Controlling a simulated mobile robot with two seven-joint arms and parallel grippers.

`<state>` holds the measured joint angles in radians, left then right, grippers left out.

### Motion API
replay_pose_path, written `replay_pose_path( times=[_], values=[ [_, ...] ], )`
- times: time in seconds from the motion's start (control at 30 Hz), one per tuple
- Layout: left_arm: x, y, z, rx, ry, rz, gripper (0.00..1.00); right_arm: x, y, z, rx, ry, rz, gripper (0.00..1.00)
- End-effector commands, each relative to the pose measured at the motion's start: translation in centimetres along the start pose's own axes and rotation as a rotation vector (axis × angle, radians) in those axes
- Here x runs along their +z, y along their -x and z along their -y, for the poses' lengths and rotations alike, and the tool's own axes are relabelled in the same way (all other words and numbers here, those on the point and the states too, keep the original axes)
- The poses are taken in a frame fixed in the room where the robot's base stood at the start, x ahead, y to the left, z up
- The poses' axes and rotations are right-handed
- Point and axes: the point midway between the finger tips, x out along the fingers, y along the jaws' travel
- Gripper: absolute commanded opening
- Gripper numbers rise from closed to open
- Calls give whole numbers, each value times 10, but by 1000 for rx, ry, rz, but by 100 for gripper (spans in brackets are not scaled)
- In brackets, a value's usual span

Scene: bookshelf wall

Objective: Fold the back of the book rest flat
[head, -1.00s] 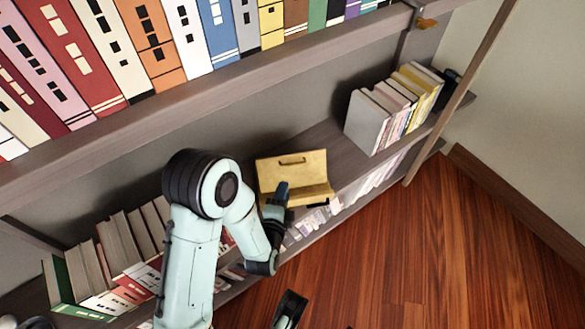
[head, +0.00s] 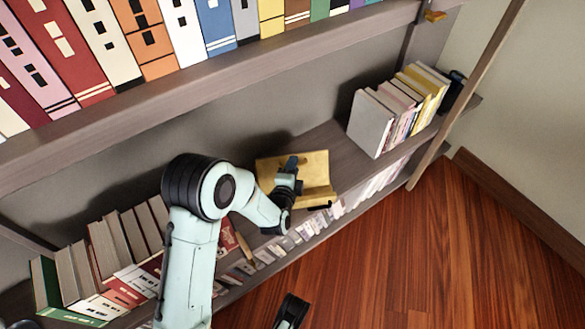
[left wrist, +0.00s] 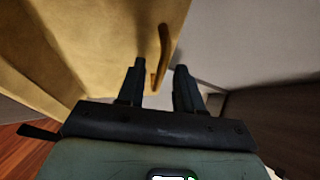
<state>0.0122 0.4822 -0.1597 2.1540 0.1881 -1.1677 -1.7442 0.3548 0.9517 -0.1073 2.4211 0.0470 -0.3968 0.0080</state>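The yellow book rest (head: 318,168) stands on the middle shelf, its back raised and leaning towards the wall. Its back also fills the upper left of the left wrist view (left wrist: 95,45). A small curved handle (left wrist: 163,55) sticks out from the back; in the head view my gripper hides it. My left gripper (head: 290,165) is in front of the back, at the handle. In the left wrist view its two fingers (left wrist: 160,78) are apart, with the handle's end between their tips. I cannot tell whether they touch it. A dark part of my right gripper (head: 291,311) shows at the bottom edge.
Books (head: 395,105) stand to the right of the rest, and more books (head: 110,255) stand to the left. An upper shelf (head: 200,85) full of books hangs over the area. A lower shelf holds small books (head: 300,232). Bare floor (head: 410,260) lies to the right.

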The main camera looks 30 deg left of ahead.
Motion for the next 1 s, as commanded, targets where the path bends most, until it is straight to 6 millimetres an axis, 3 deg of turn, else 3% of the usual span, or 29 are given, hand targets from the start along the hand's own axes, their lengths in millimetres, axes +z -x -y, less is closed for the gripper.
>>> replay_pose_path(
  times=[0.07, 0.2, 1.0],
  values=[
    [0, 0, 0, 0, 0, 0, 35, 0, 0, 0, 0, 0, 0, 34],
    [0, 0, 0, 0, 0, 0, 0, 0, 0, 0, 0, 0, 0, 34],
    [0, 0, 0, 0, 0, 1, 0, 0, 0, 0, -1, 1, -1, 34]
  ],
)
